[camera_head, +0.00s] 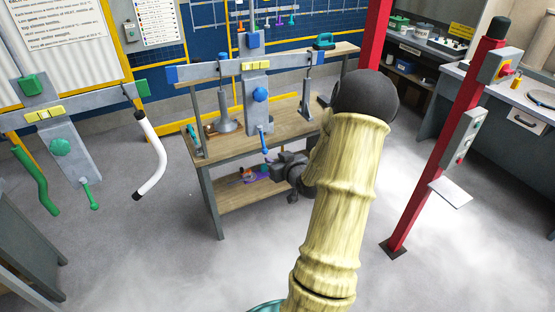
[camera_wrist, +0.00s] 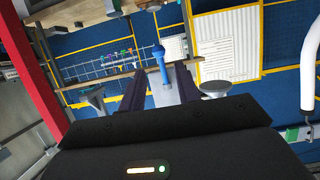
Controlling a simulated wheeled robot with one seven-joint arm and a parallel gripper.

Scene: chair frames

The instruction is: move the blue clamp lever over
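The blue clamp lever (camera_head: 265,144) hangs below the grey plate of a metal frame with blue ends (camera_head: 240,66). A blue round knob (camera_head: 260,95) sits above it on the same plate. In the wrist view the blue lever (camera_wrist: 160,62) shows in the gap between my two dark fingers. My gripper (camera_head: 277,161) is at the lower right of the lever in the head view, close to it. In the wrist view my gripper (camera_wrist: 161,75) is open, with a finger on each side of the lever. I cannot tell whether either finger touches it.
A wooden workbench (camera_head: 215,150) with a lower shelf stands behind the frame. A similar green-ended frame (camera_head: 65,112) and a white bent tube (camera_head: 151,160) are at left. Red posts (camera_head: 452,130) stand at right. The floor at the front is clear.

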